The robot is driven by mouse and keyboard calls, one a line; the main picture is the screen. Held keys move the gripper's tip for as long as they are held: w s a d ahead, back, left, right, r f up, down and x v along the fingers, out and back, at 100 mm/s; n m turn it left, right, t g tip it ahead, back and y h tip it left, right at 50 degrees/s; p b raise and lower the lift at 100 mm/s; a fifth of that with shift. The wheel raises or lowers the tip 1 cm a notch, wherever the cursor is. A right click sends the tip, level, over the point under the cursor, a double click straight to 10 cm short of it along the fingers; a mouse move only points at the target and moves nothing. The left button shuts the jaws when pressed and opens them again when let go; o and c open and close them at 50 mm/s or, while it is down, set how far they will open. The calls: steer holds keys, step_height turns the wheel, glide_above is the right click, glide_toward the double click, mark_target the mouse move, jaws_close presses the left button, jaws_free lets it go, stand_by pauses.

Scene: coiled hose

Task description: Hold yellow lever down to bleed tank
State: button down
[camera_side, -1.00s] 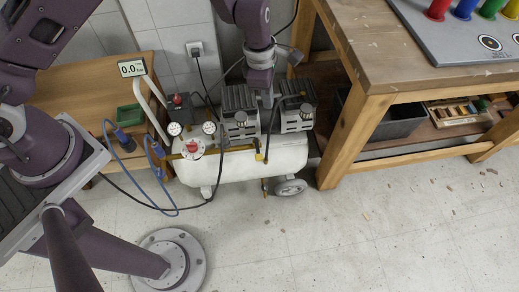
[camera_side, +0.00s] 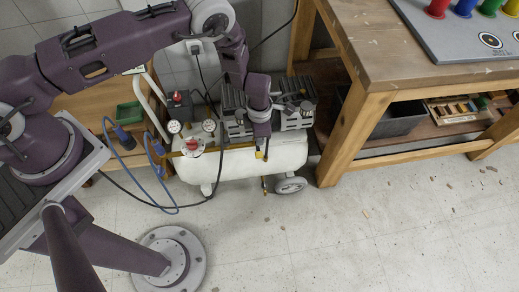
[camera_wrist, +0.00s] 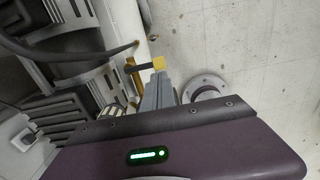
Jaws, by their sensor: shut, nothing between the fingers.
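The yellow lever shows in the wrist view as a yellow pad (camera_wrist: 159,63) on a short dark stem, right at the tips of my gripper (camera_wrist: 160,78). I cannot tell whether the tips touch it. In the side view my gripper (camera_side: 261,146) points down at the front of the white tank (camera_side: 225,167), just below the compressor heads. The fingers are shut and empty. The lever is mostly hidden there by my wrist. A small valve (camera_side: 264,185) hangs under the tank.
Two gauges (camera_side: 209,126) and a red knob (camera_side: 192,145) sit left of my gripper. A dark hose (camera_wrist: 100,55) runs close by in the wrist view. The wooden bench (camera_side: 345,140) stands to the right. Blue hoses (camera_side: 155,178) hang at left.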

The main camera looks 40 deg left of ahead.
mark_target(259, 156)
step_height(259, 156, down, 8)
steer(key=shift+f, duration=0.1)
stand_by(0.4)
steer(key=shift+s+d+f, duration=0.15)
steer(key=shift+s+d+f+t+y, duration=0.1)
steer(key=shift+f+t+y, duration=0.3)
steer(key=shift+f, duration=0.4)
steer(key=shift+r, duration=0.85)
step_height(259, 156, up, 14)
stand_by(0.5)
